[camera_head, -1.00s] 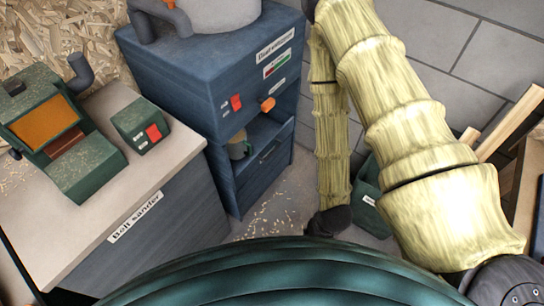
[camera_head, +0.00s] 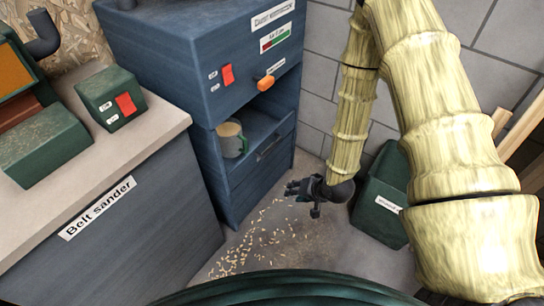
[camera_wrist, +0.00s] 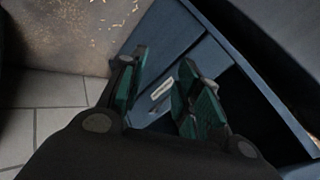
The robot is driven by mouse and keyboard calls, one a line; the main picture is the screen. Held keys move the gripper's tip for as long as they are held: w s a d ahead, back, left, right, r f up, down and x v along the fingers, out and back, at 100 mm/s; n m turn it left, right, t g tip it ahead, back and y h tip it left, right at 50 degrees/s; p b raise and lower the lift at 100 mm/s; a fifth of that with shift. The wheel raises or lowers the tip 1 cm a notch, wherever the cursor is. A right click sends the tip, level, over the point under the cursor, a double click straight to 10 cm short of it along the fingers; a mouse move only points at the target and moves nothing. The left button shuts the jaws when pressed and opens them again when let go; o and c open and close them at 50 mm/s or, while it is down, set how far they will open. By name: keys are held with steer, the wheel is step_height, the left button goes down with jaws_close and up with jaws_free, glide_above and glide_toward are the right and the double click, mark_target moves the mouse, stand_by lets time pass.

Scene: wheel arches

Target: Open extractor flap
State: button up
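The blue extractor cabinet (camera_head: 165,65) stands at the centre-left in the head view. Its front has a label reading roughly "Dust extractor", a red switch (camera_head: 227,75) and an orange lever (camera_head: 266,83) at the right. I cannot tell a separate flap apart from the lever. My gripper (camera_head: 303,192) hangs low near the floor, right of the cabinet and well below the lever, touching nothing I can make out. In the wrist view my gripper (camera_wrist: 164,62) has its green-padded fingers apart with nothing held. The cabinet (camera_wrist: 170,35) shows beyond them.
The belt sander bench (camera_head: 110,235) is at left. A dark green bin (camera_head: 382,200) stands right of my gripper. Shavings (camera_head: 250,245) lie on the floor.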

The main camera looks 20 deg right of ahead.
steer(key=w+d+f+m+t+y+b, duration=0.2)
steer(key=w+f+t+b, duration=0.15)
steer(key=w+b, duration=0.75)
steer(key=m+t+y+b, duration=0.2)
steer(key=y+b, duration=0.2)
steer(key=b, duration=1.6)
glide_toward(273, 147)
steer(key=shift+b+x, duration=2.9)
steer(key=shift+x, duration=2.45)
steer(key=shift+f, duration=0.1)
steer(key=shift+c, duration=0.2)
jaws_close()
